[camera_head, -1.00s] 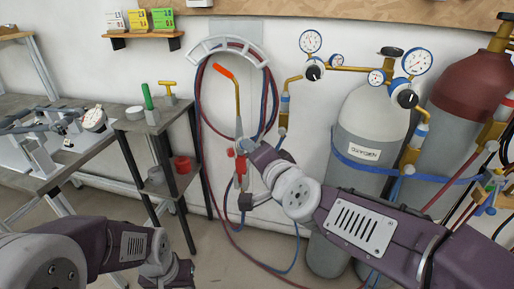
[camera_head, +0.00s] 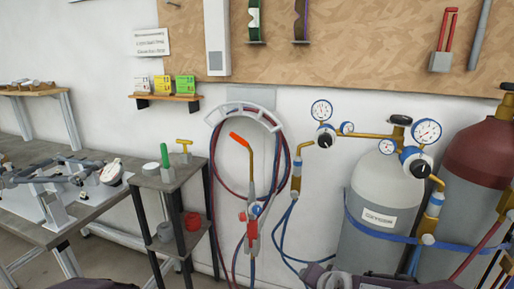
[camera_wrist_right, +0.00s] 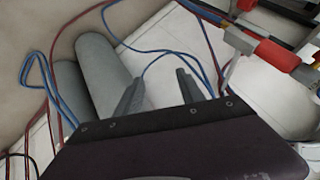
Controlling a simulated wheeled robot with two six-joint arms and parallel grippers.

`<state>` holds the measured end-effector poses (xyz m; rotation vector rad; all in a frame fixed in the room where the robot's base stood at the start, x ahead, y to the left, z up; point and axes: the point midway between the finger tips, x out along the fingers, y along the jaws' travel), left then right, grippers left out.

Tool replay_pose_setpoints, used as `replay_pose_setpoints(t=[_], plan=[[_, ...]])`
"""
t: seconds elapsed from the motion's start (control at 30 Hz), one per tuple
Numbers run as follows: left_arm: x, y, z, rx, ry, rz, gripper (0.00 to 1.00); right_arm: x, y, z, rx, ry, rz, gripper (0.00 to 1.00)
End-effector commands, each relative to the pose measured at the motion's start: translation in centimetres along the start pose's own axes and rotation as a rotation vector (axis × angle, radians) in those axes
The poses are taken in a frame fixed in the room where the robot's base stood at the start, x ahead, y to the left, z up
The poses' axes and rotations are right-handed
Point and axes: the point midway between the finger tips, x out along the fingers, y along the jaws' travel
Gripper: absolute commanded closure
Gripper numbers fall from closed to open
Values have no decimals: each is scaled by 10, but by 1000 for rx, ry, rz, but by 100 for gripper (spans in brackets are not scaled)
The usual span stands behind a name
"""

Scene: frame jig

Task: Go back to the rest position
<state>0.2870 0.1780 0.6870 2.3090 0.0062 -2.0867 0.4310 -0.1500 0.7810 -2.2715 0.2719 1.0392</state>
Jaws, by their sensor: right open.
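My right gripper shows in the right wrist view (camera_wrist_right: 160,88), its two dark fingers spread apart with nothing between them. The torch (camera_head: 252,218), with an orange-red tip and brass neck, hangs by the wall below the grey hose hanger (camera_head: 243,107). Neither arm touches it in the head view.
An oxygen cylinder (camera_head: 376,235) and a dark red-topped cylinder (camera_head: 482,160) with gauges stand at the right. A small shelf stand (camera_head: 170,180) and a workbench (camera_head: 90,212) with a frame jig are at the left. Blue hoses (camera_wrist_right: 205,45) run near my right gripper.

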Motion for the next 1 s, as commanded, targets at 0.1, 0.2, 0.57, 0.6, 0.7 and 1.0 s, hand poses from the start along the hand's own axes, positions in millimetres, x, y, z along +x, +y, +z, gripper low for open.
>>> replay_pose_setpoints(t=[0.1,0.2,0.57,0.6,0.7,1.0], plan=[[0,0,0,0,0,0,54,7,57,46,-172,-200,140,54],[0,0,0,0,0,0,54,-3,94,85,-348,-382,216,54],[-102,2,-11,0,1,0,54,-104,80,66,-592,-593,263,54],[-118,2,-12,0,1,0,54,-116,72,58,-592,-592,263,54],[-162,3,-17,0,0,0,54,-149,52,36,-591,-591,262,54],[-243,5,-25,0,0,0,54,-209,15,-5,-589,-590,262,54]])
